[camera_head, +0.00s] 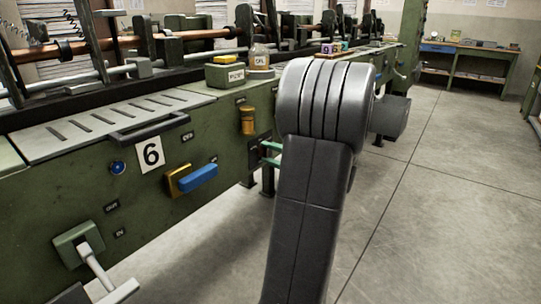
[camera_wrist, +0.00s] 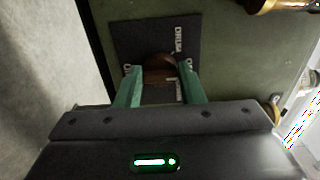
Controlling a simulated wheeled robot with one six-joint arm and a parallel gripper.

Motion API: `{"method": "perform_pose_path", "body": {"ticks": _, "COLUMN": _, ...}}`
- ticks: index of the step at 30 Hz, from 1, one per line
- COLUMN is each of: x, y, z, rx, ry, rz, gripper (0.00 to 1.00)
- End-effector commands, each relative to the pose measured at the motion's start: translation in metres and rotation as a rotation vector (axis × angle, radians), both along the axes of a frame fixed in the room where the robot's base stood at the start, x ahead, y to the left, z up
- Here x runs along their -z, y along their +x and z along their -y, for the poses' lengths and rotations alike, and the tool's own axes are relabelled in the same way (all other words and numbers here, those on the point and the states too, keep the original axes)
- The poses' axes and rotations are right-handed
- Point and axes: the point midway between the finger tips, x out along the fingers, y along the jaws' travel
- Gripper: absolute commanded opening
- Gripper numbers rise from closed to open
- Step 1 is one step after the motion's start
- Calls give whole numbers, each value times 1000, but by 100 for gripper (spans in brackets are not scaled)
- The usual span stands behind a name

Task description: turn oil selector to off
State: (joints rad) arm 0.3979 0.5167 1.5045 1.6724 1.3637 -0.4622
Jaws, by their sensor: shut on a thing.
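The oil selector (camera_wrist: 160,66) shows in the wrist view as a round brown knob on a dark plate (camera_wrist: 130,38). Lettering that looks like "DRUM" runs sideways on the plate, with smaller marks beside the knob that I cannot read. My gripper (camera_wrist: 160,72) has its two green fingers on either side of the knob and is shut on it. In the head view the green fingers (camera_head: 269,153) reach the side of the green machine, and my arm hides the selector there. I cannot tell which mark the knob points to.
The green machine (camera_head: 75,190) runs along the left. Its side carries a brass knob (camera_head: 247,120), a blue handle (camera_head: 197,179), a blue button (camera_head: 117,167) and a white-handled lever (camera_head: 95,266). A bottle (camera_head: 260,58) stands on top. The floor (camera_head: 440,200) at right is clear.

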Motion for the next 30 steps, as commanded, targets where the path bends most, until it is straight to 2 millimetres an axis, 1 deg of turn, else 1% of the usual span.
{"method": "perform_pose_path", "body": {"ticks": 2, "x": 1, "y": 0, "z": 0, "rx": -1, "ry": 0, "rz": -1, "gripper": 12}}
{"method": "perform_pose_path", "body": {"ticks": 3, "x": 1, "y": 0, "z": 0, "rx": -1, "ry": 0, "rz": -1, "gripper": 41}}
{"method": "perform_pose_path", "body": {"ticks": 5, "x": 1, "y": 0, "z": 0, "rx": -1, "ry": 0, "rz": -2, "gripper": 52}}
{"method": "perform_pose_path", "body": {"ticks": 6, "x": 1, "y": 0, "z": 0, "rx": -1, "ry": 0, "rz": -2, "gripper": 56}}
{"method": "perform_pose_path", "body": {"ticks": 14, "x": 0, "y": 0, "z": 0, "rx": 0, "ry": 1, "rz": -1, "gripper": 56}}
{"method": "perform_pose_path", "body": {"ticks": 17, "x": 0, "y": -3, "z": 5, "rx": 2, "ry": 0, "rz": -2, "gripper": 56}}
{"method": "perform_pose_path", "body": {"ticks": 20, "x": -1, "y": -9, "z": 15, "rx": 3, "ry": 0, "rz": -2, "gripper": 56}}
{"method": "perform_pose_path", "body": {"ticks": 23, "x": -2, "y": -20, "z": 30, "rx": 5, "ry": 2, "rz": -2, "gripper": 56}}
{"method": "perform_pose_path", "body": {"ticks": 30, "x": -2, "y": -52, "z": 73, "rx": 5, "ry": 2, "rz": -3, "gripper": 56}}
